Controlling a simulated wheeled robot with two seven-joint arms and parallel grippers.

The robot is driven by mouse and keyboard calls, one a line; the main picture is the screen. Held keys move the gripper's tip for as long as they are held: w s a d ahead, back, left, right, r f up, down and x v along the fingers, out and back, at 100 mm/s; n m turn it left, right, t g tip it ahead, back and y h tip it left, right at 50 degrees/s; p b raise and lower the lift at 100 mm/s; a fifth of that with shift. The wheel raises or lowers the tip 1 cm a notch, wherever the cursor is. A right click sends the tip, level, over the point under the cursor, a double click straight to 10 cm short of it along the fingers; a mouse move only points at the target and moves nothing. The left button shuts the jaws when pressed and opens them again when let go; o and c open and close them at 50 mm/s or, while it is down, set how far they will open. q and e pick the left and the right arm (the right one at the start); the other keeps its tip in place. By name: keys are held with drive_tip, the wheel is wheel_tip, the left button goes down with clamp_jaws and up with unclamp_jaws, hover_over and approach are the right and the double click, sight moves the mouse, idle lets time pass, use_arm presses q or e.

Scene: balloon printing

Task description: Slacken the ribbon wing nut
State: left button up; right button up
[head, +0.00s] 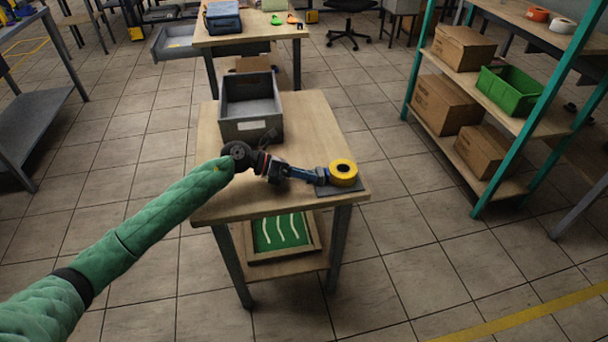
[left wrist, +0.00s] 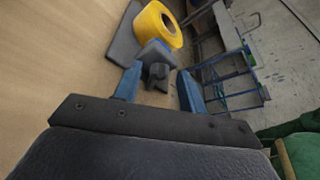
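A yellow ribbon roll (head: 343,173) sits on a dark base plate (head: 338,189) at the table's front right corner. The roll shows at the top of the left wrist view (left wrist: 160,24). A dark wing nut (left wrist: 158,75) is in front of a blue block (left wrist: 154,52) beside the roll. My left gripper (head: 315,175) reaches in from the left, low over the table. In the left wrist view its two blue fingers (left wrist: 159,73) are apart, one on each side of the wing nut, with gaps visible. In the head view the gripper hides the nut. My right gripper is not in view.
A grey bin (head: 250,127) stands behind my left wrist on the wooden table (head: 310,125). A framed green tray (head: 281,232) lies on the lower shelf. A shelf rack with cardboard boxes (head: 447,103) and a green crate (head: 509,90) stands right. Floor is clear around the table.

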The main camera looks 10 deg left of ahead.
use_arm(q)
drive_tip(key=shift+a+f, duration=0.15)
drive_tip(key=shift+f, duration=0.1)
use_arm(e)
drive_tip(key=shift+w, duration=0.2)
